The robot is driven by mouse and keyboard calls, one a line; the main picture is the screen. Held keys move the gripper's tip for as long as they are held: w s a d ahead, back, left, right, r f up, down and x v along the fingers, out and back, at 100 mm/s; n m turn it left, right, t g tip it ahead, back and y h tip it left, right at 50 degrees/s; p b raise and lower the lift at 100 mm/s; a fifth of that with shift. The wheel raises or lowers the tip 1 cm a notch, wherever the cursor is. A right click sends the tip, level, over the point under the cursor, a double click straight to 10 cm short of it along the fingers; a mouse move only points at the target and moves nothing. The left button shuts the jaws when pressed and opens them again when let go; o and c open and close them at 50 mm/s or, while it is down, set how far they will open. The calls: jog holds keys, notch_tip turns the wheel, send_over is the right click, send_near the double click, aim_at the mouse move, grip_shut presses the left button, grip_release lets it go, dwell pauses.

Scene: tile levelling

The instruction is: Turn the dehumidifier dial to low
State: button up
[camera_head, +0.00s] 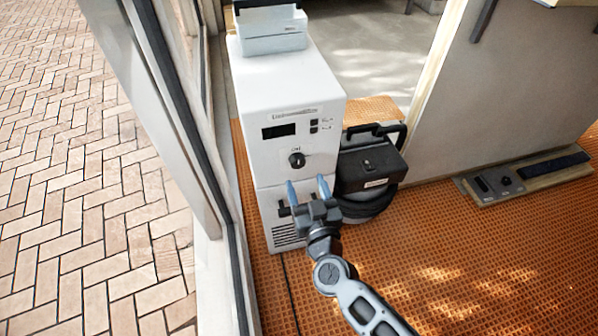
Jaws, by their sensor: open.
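The dehumidifier (286,80) is a tall white box standing on the orange floor beside a window frame. Its front has a dark display (279,131) and, below that, a round black dial (297,159). The markings around the dial are too small to read, so its setting cannot be told. My gripper (308,188) is in front of the dehumidifier, just below the dial in the picture. Its two blue-tipped fingers are spread apart with nothing between them. The dial is not hidden by the fingers. The gripper covers part of the lower front panel.
A black case (370,165) stands close to the dehumidifier's right side. A white box (270,30) sits on top of the dehumidifier. A long tool with a black panel (525,175) lies by the right wall. The orange textured floor (450,260) at the front right is clear.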

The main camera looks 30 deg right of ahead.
aim_at(299, 164)
jog(key=w, duration=0.3)
jog(key=w+d+b, duration=0.1)
jog(key=w, duration=0.2)
jog(key=shift+d, duration=0.1)
jog(key=c, duration=1)
